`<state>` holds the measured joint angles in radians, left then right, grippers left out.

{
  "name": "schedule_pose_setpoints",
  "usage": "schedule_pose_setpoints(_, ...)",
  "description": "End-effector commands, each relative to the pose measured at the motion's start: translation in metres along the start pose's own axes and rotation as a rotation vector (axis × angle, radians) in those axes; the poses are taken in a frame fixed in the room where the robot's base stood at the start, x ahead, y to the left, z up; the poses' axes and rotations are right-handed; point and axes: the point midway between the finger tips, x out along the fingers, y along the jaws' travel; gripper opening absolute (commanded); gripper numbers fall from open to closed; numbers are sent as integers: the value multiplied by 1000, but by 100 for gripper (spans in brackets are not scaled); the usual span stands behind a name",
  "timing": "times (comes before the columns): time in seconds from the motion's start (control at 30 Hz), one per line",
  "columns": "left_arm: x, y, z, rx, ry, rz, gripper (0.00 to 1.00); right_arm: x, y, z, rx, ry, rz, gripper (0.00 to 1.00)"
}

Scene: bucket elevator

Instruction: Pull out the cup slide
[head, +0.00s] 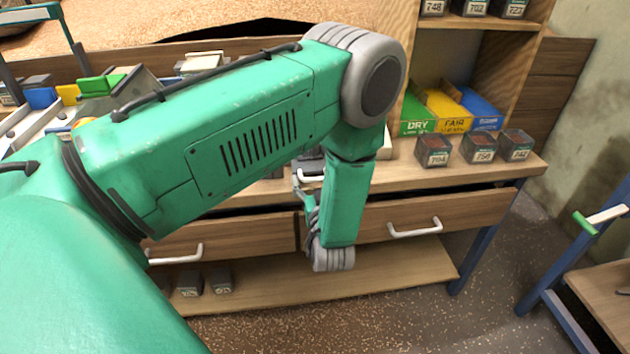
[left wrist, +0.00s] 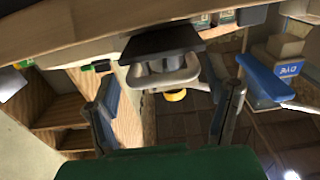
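My left arm comes in from the left in the head view and bends down in front of the wooden bench. Its gripper (head: 306,192) is small there and partly hidden by the forearm, beside a white handle (head: 310,178) at the bench's front edge. In the left wrist view the two fingers of the left gripper (left wrist: 170,95) are spread apart. A pale looped handle (left wrist: 165,78) under a dark plate (left wrist: 163,42) lies ahead between them, with nothing gripped. I cannot tell for sure that this is the cup slide. My right gripper is not in view.
Two drawers with white handles (head: 415,230) (head: 175,256) sit under the bench top (head: 470,178). Several numbered dark cups (head: 433,150) stand at its right, near green, yellow and blue boxes (head: 450,108). A blue-legged stand (head: 580,270) is at the far right.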

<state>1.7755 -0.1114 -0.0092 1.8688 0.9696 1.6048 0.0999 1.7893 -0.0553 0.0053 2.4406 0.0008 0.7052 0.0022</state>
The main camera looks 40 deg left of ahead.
Motion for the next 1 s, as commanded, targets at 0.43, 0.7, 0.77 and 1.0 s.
schedule_pose_setpoints(0.43, -26, -2, 3, 3, -6, 1, 73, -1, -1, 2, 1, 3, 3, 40)
schedule_pose_setpoints(0.7, -85, 2, 2, 3, -4, 4, 73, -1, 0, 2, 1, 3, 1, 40)
schedule_pose_setpoints(0.77, -96, 2, 2, 3, -3, 3, 73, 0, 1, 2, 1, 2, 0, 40)
schedule_pose_setpoints(1.0, -120, 2, 2, 3, -2, 1, 73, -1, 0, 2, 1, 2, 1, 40)
